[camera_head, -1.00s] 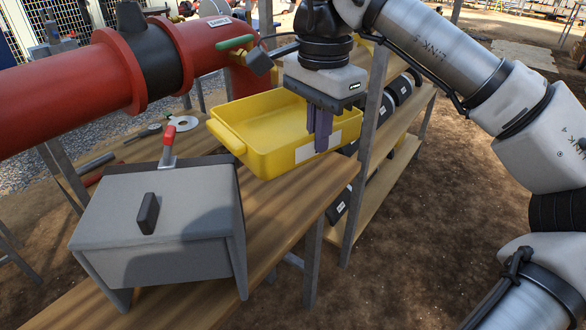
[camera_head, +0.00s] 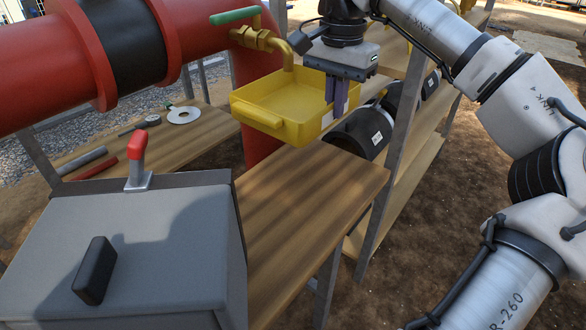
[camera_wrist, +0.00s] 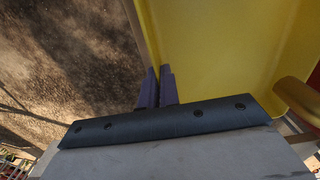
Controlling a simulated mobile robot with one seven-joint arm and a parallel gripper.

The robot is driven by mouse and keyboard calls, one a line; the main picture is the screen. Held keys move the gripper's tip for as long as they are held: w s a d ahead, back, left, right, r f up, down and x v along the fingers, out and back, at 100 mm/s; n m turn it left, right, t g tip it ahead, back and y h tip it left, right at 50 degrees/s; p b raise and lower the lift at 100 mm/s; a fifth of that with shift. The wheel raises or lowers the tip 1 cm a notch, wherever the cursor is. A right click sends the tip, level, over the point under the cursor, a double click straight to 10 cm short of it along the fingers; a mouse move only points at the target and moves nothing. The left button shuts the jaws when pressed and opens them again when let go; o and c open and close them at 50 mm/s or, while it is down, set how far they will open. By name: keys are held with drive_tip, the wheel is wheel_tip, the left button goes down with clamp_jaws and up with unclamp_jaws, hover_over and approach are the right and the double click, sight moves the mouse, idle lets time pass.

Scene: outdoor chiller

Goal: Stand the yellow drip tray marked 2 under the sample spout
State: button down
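The yellow drip tray (camera_head: 262,121) is held level in the air beyond the end of the wooden bench. Its white label (camera_head: 327,119) is partly behind the fingers and I cannot read it. My gripper (camera_head: 341,100) points down with its purple fingers on either side of the tray's right wall. In the wrist view the fingers (camera_wrist: 158,86) pinch the wall of the tray (camera_wrist: 215,50), whose inside looks empty. The brass sample spout (camera_head: 288,62) bends down from the red pipe, and its lower end overlaps the tray's far part. I cannot tell the exact gap.
A grey box (camera_head: 130,245) with a black handle and a red-topped clamp (camera_head: 137,160) stands on the near bench (camera_head: 300,205). Black cylinders (camera_head: 365,130) sit on the shelf to the right. A white disc (camera_head: 183,115) and rods lie on the left bench. The red pipe (camera_head: 210,40) runs behind.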

drive_tip(key=shift+w, duration=0.4)
drive_tip(key=shift+w+a+f, duration=0.1)
drive_tip(key=shift+w+f, duration=0.05)
drive_tip(key=shift+f, duration=0.05)
wheel_tip(320, 180, down, 19)
drive_tip(key=b, duration=0.4)
drive_tip(key=shift+f, duration=0.2)
drive_tip(key=shift+f, duration=0.15)
drive_tip(key=c, duration=1.8)
unclamp_jaws()
drive_tip(key=shift+o, duration=0.8)
